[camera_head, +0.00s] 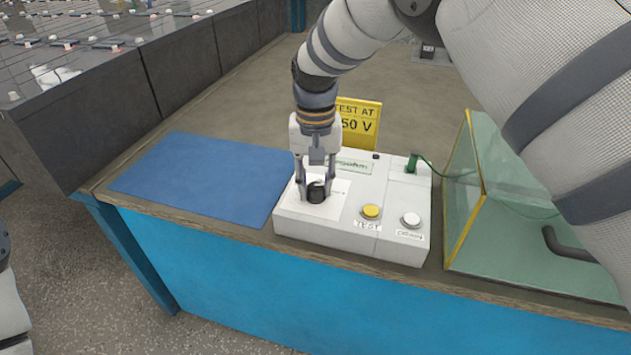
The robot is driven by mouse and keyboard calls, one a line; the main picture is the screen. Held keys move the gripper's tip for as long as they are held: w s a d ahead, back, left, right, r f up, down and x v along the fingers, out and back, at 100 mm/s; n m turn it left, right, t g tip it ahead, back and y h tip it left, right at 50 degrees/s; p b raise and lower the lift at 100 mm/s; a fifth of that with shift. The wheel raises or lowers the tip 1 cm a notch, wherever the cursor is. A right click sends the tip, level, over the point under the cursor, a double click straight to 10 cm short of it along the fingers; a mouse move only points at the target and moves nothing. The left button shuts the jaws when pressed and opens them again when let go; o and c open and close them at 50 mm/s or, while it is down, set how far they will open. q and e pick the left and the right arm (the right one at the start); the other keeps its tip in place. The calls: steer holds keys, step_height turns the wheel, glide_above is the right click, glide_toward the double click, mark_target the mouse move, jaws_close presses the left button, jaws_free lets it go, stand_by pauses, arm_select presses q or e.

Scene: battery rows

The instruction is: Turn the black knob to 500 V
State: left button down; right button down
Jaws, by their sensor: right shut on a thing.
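The black knob (316,192) is on the top face of a white tester box (330,228), on a white dial plate at its left part. My right gripper (316,190) points down over the box and is shut on the knob, with a finger on each side. The fingers hide part of the dial plate, and its markings are too small to read, so I cannot tell the knob's setting. My left gripper is not in view; only a piece of my left arm shows at the left edge.
The box has a yellow TEST button (371,211) and a white button (411,219). A yellow sign (359,122) reading "TEST AT", with "50 V" visible, stands behind. A green cable (413,163) runs to a glass-sided case (465,190). A blue mat (205,178) lies clear at left.

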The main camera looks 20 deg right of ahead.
mark_target(315, 185)
steer(key=c, duration=1.2)
jaws_free()
steer(key=shift+c, duration=0.2)
step_height(315, 185, up, 12)
